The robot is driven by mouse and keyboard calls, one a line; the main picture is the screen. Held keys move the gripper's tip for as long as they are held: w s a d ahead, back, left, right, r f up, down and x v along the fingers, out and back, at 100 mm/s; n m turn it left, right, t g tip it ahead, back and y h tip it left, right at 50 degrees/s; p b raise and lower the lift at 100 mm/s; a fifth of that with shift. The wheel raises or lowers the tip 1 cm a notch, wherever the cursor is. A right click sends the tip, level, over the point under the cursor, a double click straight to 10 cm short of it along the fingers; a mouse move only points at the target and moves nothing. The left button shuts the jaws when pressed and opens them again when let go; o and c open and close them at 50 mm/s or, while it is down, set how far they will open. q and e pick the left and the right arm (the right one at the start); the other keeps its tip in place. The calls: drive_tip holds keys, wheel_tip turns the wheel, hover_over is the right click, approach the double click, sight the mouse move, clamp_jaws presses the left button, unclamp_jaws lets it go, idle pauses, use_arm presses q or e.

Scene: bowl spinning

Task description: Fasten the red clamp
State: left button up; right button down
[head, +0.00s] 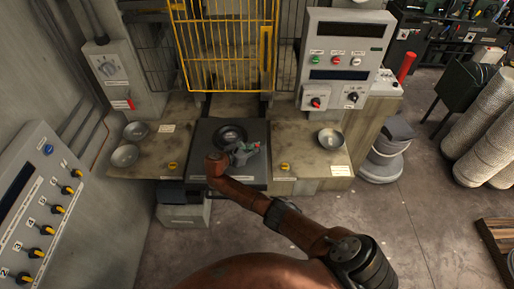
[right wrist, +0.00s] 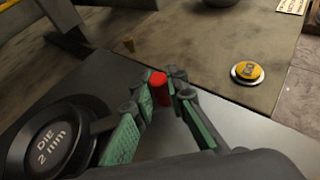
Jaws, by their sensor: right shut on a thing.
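The red clamp (right wrist: 158,88) shows as a short red upright handle at the edge of the dark plate in the right wrist view. My right gripper (right wrist: 160,92) is shut on it, with green-padded fingers on both sides. In the head view my right gripper (head: 250,149) is over the front right of the dark plate (head: 203,140), and the clamp is too small or covered to make out. A round black die (right wrist: 30,150) marked "DIE 2 mm" lies beside the fingers; it also shows in the head view (head: 231,131). My left gripper is not in view.
Metal bowls stand on the left bench (head: 155,160) and right bench (head: 300,160). A yellow button (right wrist: 248,71) sits on the right bench near the gripper. A yellow cage gate (head: 225,45) rises behind the plate, with a control panel (head: 340,60) on the right.

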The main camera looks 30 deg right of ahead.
drive_tip(key=c, duration=1.9)
unclamp_jaws()
drive_tip(key=v, duration=1.2)
drive_tip(key=shift+a+f, duration=0.1)
wheel_tip(320, 180, up, 10)
drive_tip(key=p, duration=1.1)
drive_tip(key=shift+p, duration=0.35)
